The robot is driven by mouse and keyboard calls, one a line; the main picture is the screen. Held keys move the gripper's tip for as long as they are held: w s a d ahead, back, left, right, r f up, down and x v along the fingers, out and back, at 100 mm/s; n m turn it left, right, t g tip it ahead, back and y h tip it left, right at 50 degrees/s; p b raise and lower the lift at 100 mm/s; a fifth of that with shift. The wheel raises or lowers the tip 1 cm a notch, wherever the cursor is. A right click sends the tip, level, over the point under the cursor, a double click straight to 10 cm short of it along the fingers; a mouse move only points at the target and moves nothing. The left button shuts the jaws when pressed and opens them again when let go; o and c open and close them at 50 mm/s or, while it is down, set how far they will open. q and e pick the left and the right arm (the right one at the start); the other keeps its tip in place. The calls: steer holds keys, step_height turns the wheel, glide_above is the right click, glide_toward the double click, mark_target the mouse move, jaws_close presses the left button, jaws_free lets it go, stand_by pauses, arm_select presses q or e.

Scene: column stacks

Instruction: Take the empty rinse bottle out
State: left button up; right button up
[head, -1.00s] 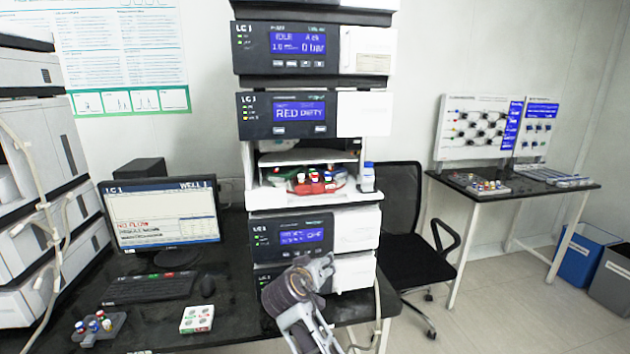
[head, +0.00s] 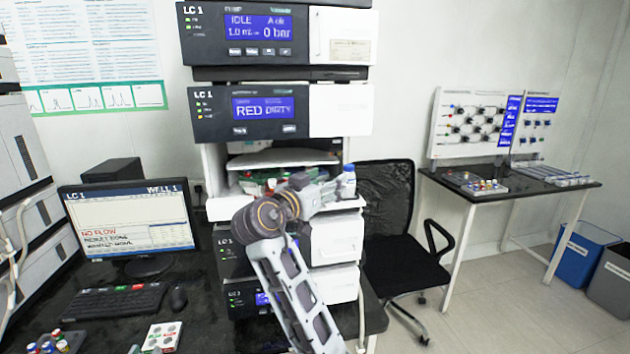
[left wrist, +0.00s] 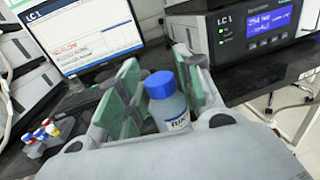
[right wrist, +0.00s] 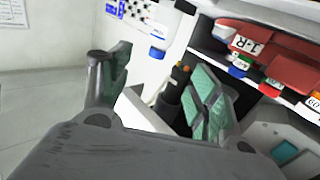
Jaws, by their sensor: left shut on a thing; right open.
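My left gripper (left wrist: 157,65) is shut on a small bottle (left wrist: 168,108) with a blue cap and a partly readable "RIN" label. A second blue-capped white bottle (head: 348,182) stands at the right end of the open compartment's ledge in the LC 1 stack. My right gripper (head: 322,193) is open just left of this bottle in the head view. In the right wrist view the bottle (right wrist: 158,48) appears beyond the open fingers (right wrist: 160,66), not clearly between them.
A red tray (right wrist: 265,48) with capped vials sits inside the compartment. A monitor (head: 128,220), keyboard (head: 108,302) and vial rack (left wrist: 38,140) are on the dark bench. A chair (head: 395,250) stands right of the stack.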

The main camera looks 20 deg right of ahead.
mark_target(346, 168)
arm_select(q)
steer(key=shift+w+d, duration=0.1)
arm_select(e)
steer(key=shift+s+r, duration=0.1)
steer(key=shift+r, duration=0.35)
arm_select(q)
steer(key=shift+r+p, duration=0.65)
steer(key=shift+r, duration=0.05)
arm_select(e)
steer(key=shift+x, duration=3.45)
steer(key=shift+d, duration=0.1)
